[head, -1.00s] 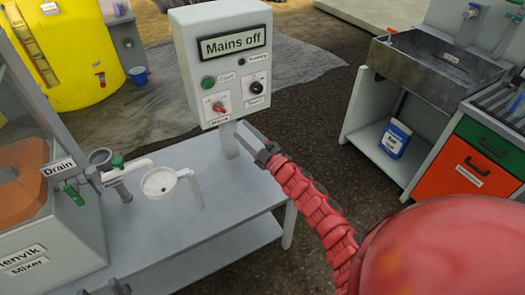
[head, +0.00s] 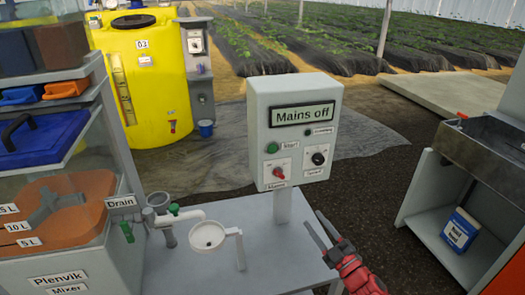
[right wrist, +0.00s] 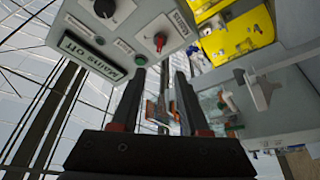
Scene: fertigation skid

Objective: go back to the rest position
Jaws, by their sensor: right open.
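My right gripper (head: 312,217) is in the lower middle of the head view, beside the post of the grey control box (head: 294,90). Its two thin fingers are apart with nothing between them. In the right wrist view the fingers (right wrist: 160,75) are also spread and empty, with the control box beyond their tips. The box reads "Mains off" and carries a green Start button (head: 272,146), a red mains switch (head: 278,173) and a black knob (head: 318,158). I see no contact with the box. My left gripper is not in view.
The grey bench (head: 205,275) carries a white strainer cup (head: 207,236) on a stand, near the mixer's drain valve (head: 157,205). The mixer tank (head: 60,215) stands at left, a yellow tank (head: 150,85) behind. A steel sink (head: 490,145) stands at right. Dark floor lies between.

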